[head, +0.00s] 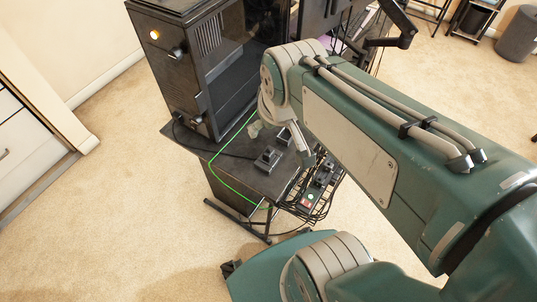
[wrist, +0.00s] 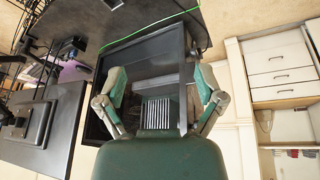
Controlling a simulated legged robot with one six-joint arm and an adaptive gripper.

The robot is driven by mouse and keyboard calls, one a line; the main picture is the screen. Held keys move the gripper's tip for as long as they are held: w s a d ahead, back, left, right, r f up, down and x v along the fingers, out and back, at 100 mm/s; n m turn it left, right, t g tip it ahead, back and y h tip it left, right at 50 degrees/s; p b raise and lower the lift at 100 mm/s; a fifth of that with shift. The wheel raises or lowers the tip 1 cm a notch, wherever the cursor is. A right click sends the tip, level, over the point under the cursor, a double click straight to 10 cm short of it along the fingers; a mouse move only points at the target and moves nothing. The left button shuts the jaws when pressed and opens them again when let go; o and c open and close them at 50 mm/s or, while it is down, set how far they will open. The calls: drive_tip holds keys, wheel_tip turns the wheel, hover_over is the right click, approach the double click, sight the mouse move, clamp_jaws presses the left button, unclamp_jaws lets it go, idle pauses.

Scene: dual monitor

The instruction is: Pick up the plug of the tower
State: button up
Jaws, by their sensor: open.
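The tower (head: 180,75) is a black computer case with a lit orange button, standing on the dark desk in the head view. It also shows in the wrist view (wrist: 178,62), beyond my fingers. A black cable runs from near its base along the desk to a small black block (head: 267,158), which looks like its plug. My gripper (head: 279,138) is above the desk near these blocks, partly hidden by my arm. In the wrist view my gripper (wrist: 162,84) has its fingers wide apart, with nothing held between them.
A green cable (head: 222,182) loops along the desk edge. A power strip (head: 308,199) with a red and green part sits in a wire basket at the desk's front. A monitor (wrist: 28,122) shows in the wrist view. White drawers (head: 22,145) stand left; carpet between is clear.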

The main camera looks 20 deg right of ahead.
drive_tip(key=w+d+f+n+g, duration=0.2)
drive_tip(key=w+f+n, duration=0.1)
drive_tip(key=w+f, duration=0.5)
drive_tip(key=n+g, duration=0.2)
drive_tip(key=g, duration=0.1)
hover_over(268, 152)
wheel_tip(268, 152, down, 11)
drive_tip(key=f, duration=0.6)
drive_tip(key=shift+w, duration=0.35)
drive_tip(key=f, duration=0.5)
drive_tip(key=shift+s+d+f, duration=0.1)
drive_tip(key=shift+s, duration=0.2)
clamp_jaws()
